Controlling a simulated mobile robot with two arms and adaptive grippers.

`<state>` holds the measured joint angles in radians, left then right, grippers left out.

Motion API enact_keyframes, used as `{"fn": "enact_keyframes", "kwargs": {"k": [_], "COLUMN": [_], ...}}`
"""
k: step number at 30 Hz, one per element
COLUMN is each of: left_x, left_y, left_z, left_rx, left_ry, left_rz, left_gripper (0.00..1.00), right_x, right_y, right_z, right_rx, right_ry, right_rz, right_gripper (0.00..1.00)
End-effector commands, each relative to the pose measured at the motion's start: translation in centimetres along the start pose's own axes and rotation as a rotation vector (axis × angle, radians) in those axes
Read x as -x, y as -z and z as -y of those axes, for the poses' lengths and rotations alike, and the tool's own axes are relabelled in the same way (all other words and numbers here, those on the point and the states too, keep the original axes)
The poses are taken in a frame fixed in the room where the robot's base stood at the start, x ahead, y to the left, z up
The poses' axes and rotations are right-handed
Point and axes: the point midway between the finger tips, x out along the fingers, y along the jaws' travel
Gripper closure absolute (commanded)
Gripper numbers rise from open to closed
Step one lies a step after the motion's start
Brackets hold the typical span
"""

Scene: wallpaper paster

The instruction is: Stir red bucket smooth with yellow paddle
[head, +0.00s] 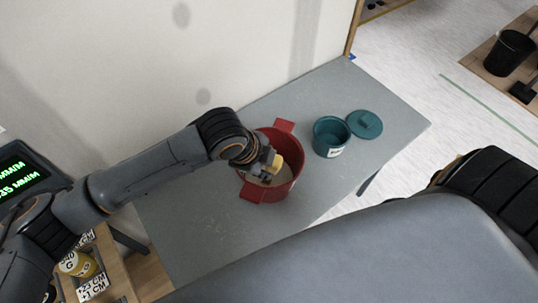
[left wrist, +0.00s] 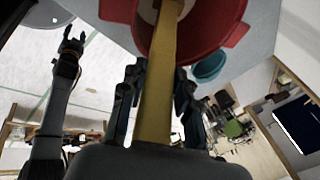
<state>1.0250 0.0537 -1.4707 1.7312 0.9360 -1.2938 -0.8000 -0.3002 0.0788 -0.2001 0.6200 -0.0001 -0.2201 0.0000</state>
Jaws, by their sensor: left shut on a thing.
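The red bucket (head: 289,146) stands on the grey table, with two flat side handles and pale stuff inside. My left gripper (head: 266,172) is over the bucket's mouth, shut on the yellow paddle (head: 277,163). In the left wrist view the yellow paddle (left wrist: 161,85) runs between the fingers of the left gripper (left wrist: 158,105) toward the inside of the red bucket (left wrist: 222,22). The paddle's lower end is hard to make out. My right gripper is out of the head view; an arm with an open gripper (left wrist: 73,42) shows at left in the wrist view.
The grey table (head: 205,215) is clear at its front left. A teal pot (head: 331,137) stands right of the bucket, with a teal lid (head: 364,124) beside it. A wall borders the table's back. A wooden stand (head: 112,265) with labels is at lower left.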

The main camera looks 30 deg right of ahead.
Motion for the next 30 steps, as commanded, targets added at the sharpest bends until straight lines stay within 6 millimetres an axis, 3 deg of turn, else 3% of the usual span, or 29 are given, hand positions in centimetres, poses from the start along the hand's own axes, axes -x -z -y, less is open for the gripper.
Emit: {"fn": "enact_keyframes", "kwargs": {"k": [27,30], "left_x": [7.9,8.4], "left_y": [3.2,3.5], "left_z": [0.3,0.2], "left_rx": [-0.001,-0.001], "left_ry": [0.001,0.003], "left_rz": [0.000,-0.001], "left_gripper": [1.00,1.00], "right_x": [8.1,7.4], "right_y": [0.7,0.7], "right_z": [-0.2,-0.2], "right_rx": [0.000,0.000], "right_ry": [-0.001,-0.001], "right_rz": [0.000,0.000], "right_gripper": [0.60,0.60]}}
